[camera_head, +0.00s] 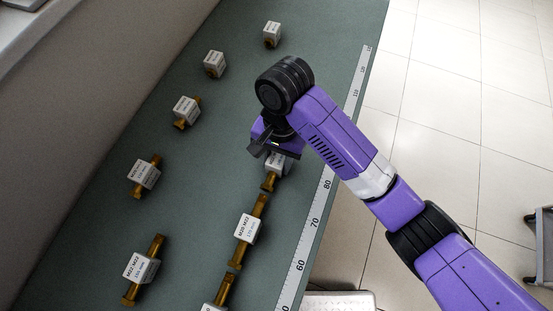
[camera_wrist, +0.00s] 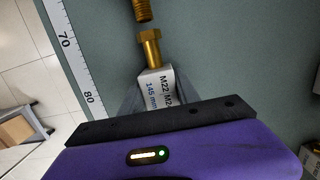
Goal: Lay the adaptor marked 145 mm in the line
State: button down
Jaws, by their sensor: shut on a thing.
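My gripper (camera_head: 272,148) is shut on the adaptor marked 145 mm (camera_wrist: 154,80), a brass fitting with a white label block that reads M22 and 145 mm. In the head view the adaptor (camera_head: 271,181) shows partly below my gripper, beside the ruler near its 80 mark. Its brass end points to the neighbouring adaptor (camera_head: 247,229), with a small gap between the two in the wrist view. Another adaptor (camera_head: 219,293) follows in the same row at the bottom edge. I cannot tell whether the held adaptor touches the bench.
Several other labelled adaptors stand or lie on the left of the green bench (camera_head: 200,190), such as a near one (camera_head: 141,268) and a far one (camera_head: 272,33). A white ruler (camera_head: 314,222) runs along the bench's right edge. Beyond it is tiled floor.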

jog(key=c, duration=0.9)
grip_release()
jog(key=shift+f, duration=0.1)
jog(key=r+p, duration=0.1)
jog(key=r, duration=0.3)
jog(key=w+r+p, duration=0.1)
jog(key=r, duration=0.3)
jog(key=r+p, duration=0.1)
jog(key=r, duration=0.3)
jog(key=shift+w+d+r+p, duration=0.1)
jog(key=shift+w+d+p, duration=0.2)
jog(key=shift+p, duration=0.05)
